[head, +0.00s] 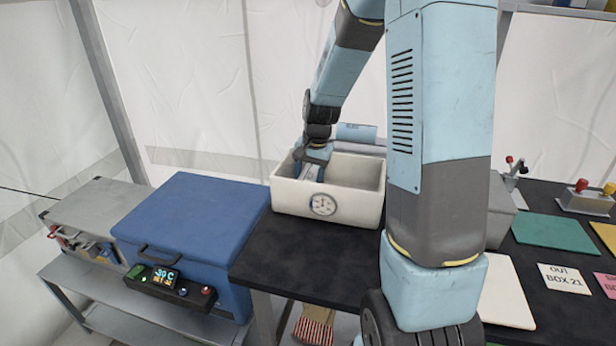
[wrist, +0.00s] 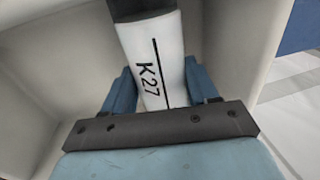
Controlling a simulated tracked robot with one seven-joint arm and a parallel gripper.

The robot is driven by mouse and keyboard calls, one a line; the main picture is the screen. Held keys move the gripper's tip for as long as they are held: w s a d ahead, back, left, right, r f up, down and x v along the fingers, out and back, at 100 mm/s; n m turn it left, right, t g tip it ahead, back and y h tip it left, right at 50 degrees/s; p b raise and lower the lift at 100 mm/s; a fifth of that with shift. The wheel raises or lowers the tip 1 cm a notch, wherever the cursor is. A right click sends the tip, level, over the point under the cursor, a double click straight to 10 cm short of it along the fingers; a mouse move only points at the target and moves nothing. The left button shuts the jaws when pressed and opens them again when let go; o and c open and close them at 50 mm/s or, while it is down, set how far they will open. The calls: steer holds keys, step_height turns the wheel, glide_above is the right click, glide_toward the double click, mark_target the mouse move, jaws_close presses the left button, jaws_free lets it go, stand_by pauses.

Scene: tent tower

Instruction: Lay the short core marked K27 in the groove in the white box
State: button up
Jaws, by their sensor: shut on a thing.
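The white box (head: 355,205) stands on the black table in the head view, open at the top, with a round dial on its front. My gripper (head: 312,172) reaches down into its left part. In the wrist view my gripper (wrist: 165,92) is shut on the short core (wrist: 150,55), a white cylinder with a black line and the mark K27, dark at its far end. The box's pale inner walls (wrist: 225,40) surround it. The groove is not visible, and I cannot tell whether the core touches the box floor.
A blue chest freezer (head: 195,220) with a display stands left of the table. A blue-labelled roll (head: 356,132) lies behind the box. A green mat (head: 553,235), a white board (head: 507,290) and an OUT BOX 21 card (head: 565,279) lie to the right.

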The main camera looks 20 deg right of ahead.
steer(key=shift+f, duration=0.1)
steer(key=o, duration=1.3)
steer(key=shift+o, duration=0.2)
step_height(320, 180, up, 14)
steer(key=s+d, duration=0.1)
steer(key=shift+d+f, duration=0.2)
steer(key=shift+d, duration=0.15)
steer(key=shift+s, duration=0.1)
steer(key=s+a+r+n+t, duration=0.1)
steer(key=s+r+n+t, duration=0.1)
steer(key=s, duration=1)
steer(key=s+a+r+n+t+h, duration=0.1)
steer(key=s+r+n, duration=0.3)
steer(key=s, duration=0.8)
step_height(320, 180, up, 2)
steer(key=shift+s+a+r+n+t, duration=0.25)
steer(key=shift+s+n+t, duration=0.15)
steer(key=shift+t, duration=0.4)
